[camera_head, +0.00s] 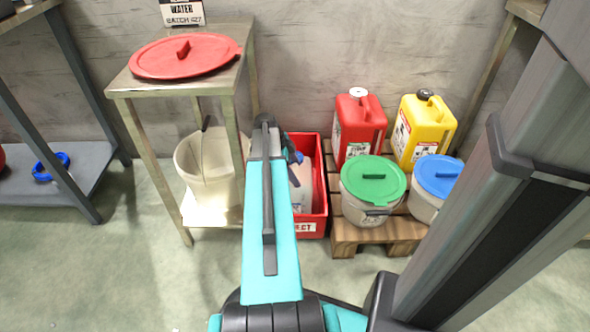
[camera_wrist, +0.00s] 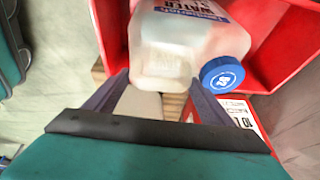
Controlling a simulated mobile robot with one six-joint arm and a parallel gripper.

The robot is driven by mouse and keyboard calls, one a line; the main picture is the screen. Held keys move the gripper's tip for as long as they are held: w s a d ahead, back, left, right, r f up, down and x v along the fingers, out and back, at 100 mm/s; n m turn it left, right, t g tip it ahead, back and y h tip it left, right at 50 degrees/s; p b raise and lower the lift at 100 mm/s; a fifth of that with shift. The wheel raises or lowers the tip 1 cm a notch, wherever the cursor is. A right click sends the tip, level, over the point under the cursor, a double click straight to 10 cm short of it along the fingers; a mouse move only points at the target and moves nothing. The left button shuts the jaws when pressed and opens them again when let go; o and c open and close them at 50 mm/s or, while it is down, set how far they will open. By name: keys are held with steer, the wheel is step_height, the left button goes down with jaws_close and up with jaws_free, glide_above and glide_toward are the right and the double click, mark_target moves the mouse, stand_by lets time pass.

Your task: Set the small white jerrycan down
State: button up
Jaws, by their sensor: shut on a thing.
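The small white jerrycan (camera_wrist: 185,45) is translucent, with a printed label and a blue cap (camera_wrist: 222,74). My gripper (camera_wrist: 155,100) is shut on it; a pale part of it shows between the two fingers. In the head view the jerrycan (camera_head: 302,188) is partly hidden behind my arm and gripper (camera_head: 294,158). It shows within the outline of the red bin (camera_head: 308,228), whose front label is partly covered. I cannot tell whether the jerrycan touches the bin floor.
A wooden pallet (camera_head: 345,238) right of the bin bears a red jerrycan (camera_head: 360,125), a yellow jerrycan (camera_head: 424,128), a green-lidded bucket (camera_head: 372,185) and a blue-lidded bucket (camera_head: 435,185). Left stands a table (camera_head: 125,85) with a red lid (camera_head: 185,55) and a white bucket (camera_head: 208,165) below.

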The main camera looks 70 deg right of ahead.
stand_by(0.3)
steer(key=o, duration=2.1)
steer(key=shift+c, duration=0.2)
steer(key=p+v, duration=0.3)
steer(key=v, duration=0.4)
steer(key=shift+r, duration=0.25)
